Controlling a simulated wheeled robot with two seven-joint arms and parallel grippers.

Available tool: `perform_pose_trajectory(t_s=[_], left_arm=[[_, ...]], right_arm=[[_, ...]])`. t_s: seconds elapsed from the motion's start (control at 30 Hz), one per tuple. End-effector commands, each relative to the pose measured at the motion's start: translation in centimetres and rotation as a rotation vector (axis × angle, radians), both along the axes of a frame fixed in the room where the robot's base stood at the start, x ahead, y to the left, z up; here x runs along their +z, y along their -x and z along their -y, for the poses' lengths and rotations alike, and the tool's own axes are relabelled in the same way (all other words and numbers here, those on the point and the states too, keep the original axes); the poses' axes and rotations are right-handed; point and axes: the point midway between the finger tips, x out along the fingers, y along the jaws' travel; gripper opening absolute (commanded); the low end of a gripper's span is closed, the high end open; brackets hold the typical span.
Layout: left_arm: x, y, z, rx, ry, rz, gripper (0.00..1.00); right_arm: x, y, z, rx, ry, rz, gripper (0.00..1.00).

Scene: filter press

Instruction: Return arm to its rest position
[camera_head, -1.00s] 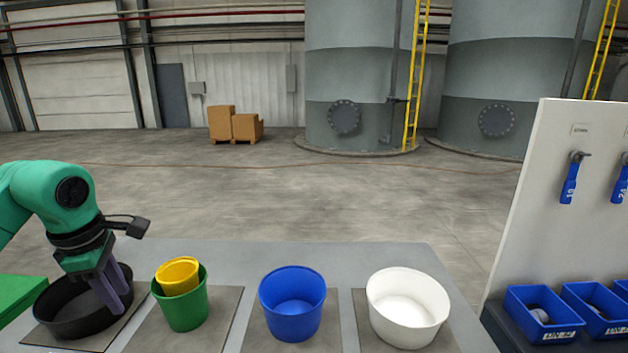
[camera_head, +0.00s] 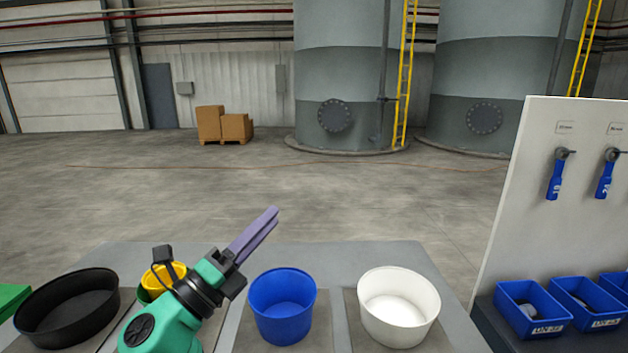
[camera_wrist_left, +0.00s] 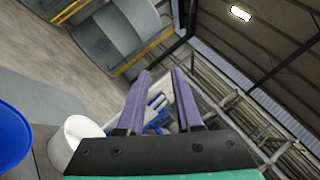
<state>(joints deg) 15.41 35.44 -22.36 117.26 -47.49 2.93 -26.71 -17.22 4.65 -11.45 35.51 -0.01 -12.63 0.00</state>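My left gripper (camera_head: 274,214) points up and right, above the table and clear of every container. In the left wrist view its two purple fingers (camera_wrist_left: 160,75) stand apart with nothing between them, so it is open and empty. My right gripper is not in view.
On the table (camera_head: 375,255) stand a black pan (camera_head: 30,318), a blue bucket (camera_head: 283,325) and a white bucket (camera_head: 397,335). At right are a white panel (camera_head: 520,220) with blue-handled tools and several blue bins (camera_head: 533,328). The air above the table's right half is clear.

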Motion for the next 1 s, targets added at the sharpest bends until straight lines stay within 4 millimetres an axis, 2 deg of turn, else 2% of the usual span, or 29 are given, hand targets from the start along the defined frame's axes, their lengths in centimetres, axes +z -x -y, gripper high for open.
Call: perform_pose_trajectory(t_s=[0.03,0.07,0.1,0.13,0.17,0.2,0.3,0.4,0.5,0.63,0.8,0.9,1.0], left_arm=[[-2.0,-1.1,-3.1,0.086,0.224,-0.172,0.34],[-3.8,-1.8,-5.3,0.15,0.364,-0.286,0.34],[-6.7,-2.2,-7.9,0.231,0.523,-0.429,0.34],[-9.0,-2.2,-9.6,0.291,0.627,-0.528,0.34],[-11.5,-2.0,-11.0,0.349,0.724,-0.626,0.34],[-14.8,-1.3,-12.6,0.425,0.839,-0.749,0.34],[-22.5,1.8,-15.1,0.603,1.065,-1.023,0.34],[-28.2,5.7,-16.0,0.754,1.216,-1.235,0.34],[-32.3,9.7,-16.1,0.883,1.318,-1.404,0.34],[-36.0,14.8,-15.7,1.036,1.412,-1.592,0.34],[-39.0,21.3,-14.7,1.224,1.493,-1.807,0.34],[-43.0,20.2,-14.6,1.236,1.477,-1.81,0.34],[-46.9,20.0,-14.6,1.252,1.466,-1.821,0.34]], right_arm=[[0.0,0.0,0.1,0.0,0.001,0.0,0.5],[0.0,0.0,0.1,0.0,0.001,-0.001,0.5],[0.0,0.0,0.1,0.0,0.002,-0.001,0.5],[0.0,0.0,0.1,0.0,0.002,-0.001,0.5],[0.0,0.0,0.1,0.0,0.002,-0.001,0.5],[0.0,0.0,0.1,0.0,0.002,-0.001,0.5],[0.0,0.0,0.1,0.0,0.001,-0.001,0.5],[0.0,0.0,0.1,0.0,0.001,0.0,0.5],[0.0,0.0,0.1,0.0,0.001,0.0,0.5],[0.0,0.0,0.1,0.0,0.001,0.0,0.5],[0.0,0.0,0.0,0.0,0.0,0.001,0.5],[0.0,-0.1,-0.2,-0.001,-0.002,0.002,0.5],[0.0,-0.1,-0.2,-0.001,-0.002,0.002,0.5]])
